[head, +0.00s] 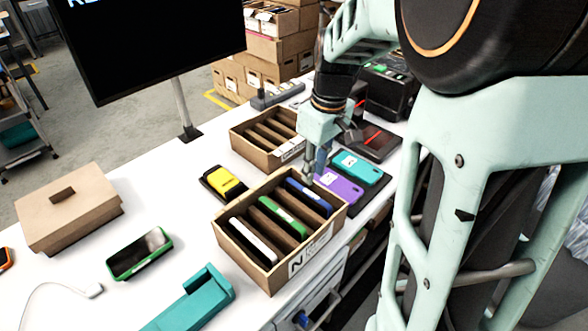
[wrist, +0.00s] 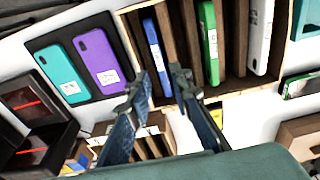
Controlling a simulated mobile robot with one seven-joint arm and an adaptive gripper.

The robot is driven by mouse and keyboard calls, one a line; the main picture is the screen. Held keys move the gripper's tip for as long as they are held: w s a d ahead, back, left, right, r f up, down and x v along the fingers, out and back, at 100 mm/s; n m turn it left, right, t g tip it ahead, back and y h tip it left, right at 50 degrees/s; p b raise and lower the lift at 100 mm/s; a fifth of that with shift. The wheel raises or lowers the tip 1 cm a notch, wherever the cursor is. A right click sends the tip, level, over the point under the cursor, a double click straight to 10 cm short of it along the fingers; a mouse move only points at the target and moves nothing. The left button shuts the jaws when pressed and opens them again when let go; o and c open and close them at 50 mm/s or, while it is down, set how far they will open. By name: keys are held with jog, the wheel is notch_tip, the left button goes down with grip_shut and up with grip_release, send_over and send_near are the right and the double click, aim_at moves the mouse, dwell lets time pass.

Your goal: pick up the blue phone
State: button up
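The blue phone (head: 309,198) stands on edge in the right-hand slot of the front cardboard carton (head: 273,282). In the wrist view the blue phone (wrist: 156,55) shows as a narrow edge with a white label, just ahead of the gap between my fingertips. My gripper (head: 315,172) is above the back right of that carton, close to the blue phone. In the wrist view my gripper (wrist: 160,82) is open, with nothing between its fingers. A clear gap between fingertips and phone is hard to judge.
A green phone (head: 283,216) and a white phone (head: 254,240) share the carton. Purple (head: 339,188) and teal (head: 357,168) phones lie on a dark tray to the right. A second divided carton (head: 254,153) stands behind. A yellow item (head: 225,182) lies left.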

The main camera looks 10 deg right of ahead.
aim_at(308, 191)
jog(key=f, duration=0.2)
jog(key=w+f, duration=0.1)
jog(key=f, duration=0.5)
jog(key=shift+w+a+f, duration=0.15)
jog(key=shift+w+a, duration=0.1)
jog(key=shift+a, duration=0.15)
jog(key=shift+c, duration=0.6)
grip_shut()
